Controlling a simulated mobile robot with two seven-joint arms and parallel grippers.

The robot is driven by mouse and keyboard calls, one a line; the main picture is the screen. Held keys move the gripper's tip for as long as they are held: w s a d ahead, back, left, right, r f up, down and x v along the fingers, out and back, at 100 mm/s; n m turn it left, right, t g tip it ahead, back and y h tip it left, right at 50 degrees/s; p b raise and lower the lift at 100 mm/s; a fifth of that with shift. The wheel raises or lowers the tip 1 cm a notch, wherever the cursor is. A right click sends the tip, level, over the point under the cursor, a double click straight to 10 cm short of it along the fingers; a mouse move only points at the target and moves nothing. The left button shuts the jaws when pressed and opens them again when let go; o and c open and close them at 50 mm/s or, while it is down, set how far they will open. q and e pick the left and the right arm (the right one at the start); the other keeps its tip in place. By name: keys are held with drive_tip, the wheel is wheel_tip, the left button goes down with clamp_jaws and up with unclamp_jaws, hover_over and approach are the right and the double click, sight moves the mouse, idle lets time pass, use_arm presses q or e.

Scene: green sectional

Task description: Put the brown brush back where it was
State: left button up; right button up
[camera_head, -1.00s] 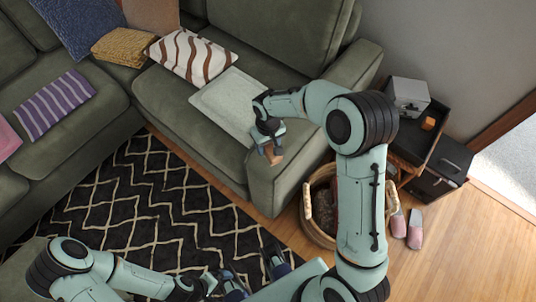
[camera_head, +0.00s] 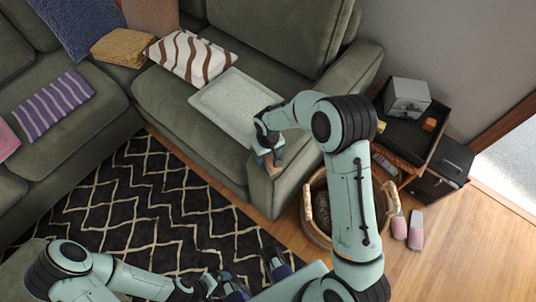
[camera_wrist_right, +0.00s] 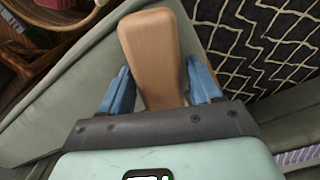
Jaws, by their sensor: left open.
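The brown brush (camera_wrist_right: 150,55) shows in the right wrist view as a smooth tan block between my right gripper's blue fingers (camera_wrist_right: 161,88). In the head view, my right gripper (camera_head: 268,160) is over the front of the sofa's right armrest, shut on the brush (camera_head: 271,173). Only a small brown part of the brush shows below the fingers there; its underside is hidden. I cannot tell whether the brush touches the armrest. My left gripper (camera_head: 256,274) is open and empty at the bottom of the head view.
A wicker basket (camera_head: 308,213) stands on the floor right of the armrest (camera_head: 268,198). Beyond it are pink slippers (camera_head: 416,229) and a black side table (camera_head: 437,125) with a grey box (camera_head: 407,96).

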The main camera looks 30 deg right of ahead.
drive_tip(key=shift+o, duration=0.5)
drive_tip(key=shift+r, duration=0.1)
drive_tip(key=shift+r, duration=0.25)
wheel_tip(320, 180, up, 12)
drive_tip(key=p, duration=0.1)
drive_tip(key=shift+f, duration=0.15)
